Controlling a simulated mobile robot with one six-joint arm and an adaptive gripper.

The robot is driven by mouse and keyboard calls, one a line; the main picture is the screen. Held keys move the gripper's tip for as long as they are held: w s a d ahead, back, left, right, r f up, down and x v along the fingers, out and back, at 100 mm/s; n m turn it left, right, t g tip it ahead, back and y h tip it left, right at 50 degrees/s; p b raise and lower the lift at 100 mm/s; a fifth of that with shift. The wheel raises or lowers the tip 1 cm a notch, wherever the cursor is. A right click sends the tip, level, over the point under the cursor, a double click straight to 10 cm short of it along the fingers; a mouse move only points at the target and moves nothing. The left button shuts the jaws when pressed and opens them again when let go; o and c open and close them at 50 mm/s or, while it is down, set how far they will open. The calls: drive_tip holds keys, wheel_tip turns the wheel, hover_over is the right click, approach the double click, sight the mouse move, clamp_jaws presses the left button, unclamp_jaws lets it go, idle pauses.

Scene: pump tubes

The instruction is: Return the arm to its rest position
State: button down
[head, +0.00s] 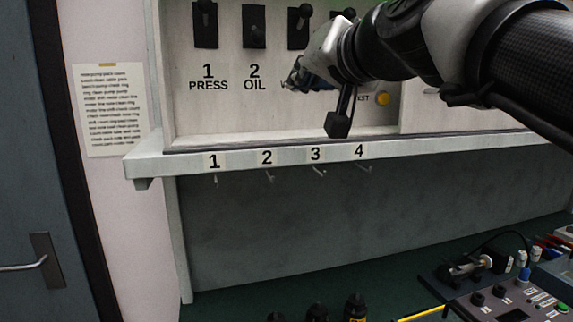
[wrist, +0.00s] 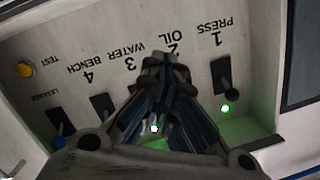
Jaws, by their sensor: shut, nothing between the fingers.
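My gripper (head: 292,80) is in front of the white switch panel (head: 285,120) in the head view, near the labels right of "OIL". Its fingers are shut with nothing between them. In the wrist view my gripper (wrist: 166,62) covers the middle of the panel, which appears upside down. My arm reaches in from the upper right of the head view, bent at the wrist.
Black switches 1 (head: 205,25) and 2 (head: 254,27) are left of my gripper. A yellow button (head: 383,98) is right. Below runs a numbered ledge (head: 190,162) with small hooks. A control box (head: 510,300) and bottle tops (head: 354,308) stand low.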

drive_tip(key=s+d+f+g+h, duration=0.2)
drive_tip(key=s+f, duration=0.7)
drive_tip(key=f, duration=0.5)
drive_tip(key=s+d+f+g+h, duration=0.2)
drive_tip(key=s+d+f+g, duration=0.3)
drive_tip(key=s+f, duration=0.5)
drive_tip(key=s+d+f+n+g+h, duration=0.1)
drive_tip(key=s+f, duration=0.8)
drive_tip(key=f, duration=1.1)
drive_tip(key=d+g+h, duration=0.1)
drive_tip(key=d+g, duration=0.1)
drive_tip(key=d, duration=0.1)
drive_tip(key=shift+s+d, duration=0.25)
drive_tip(key=shift+d, duration=0.1)
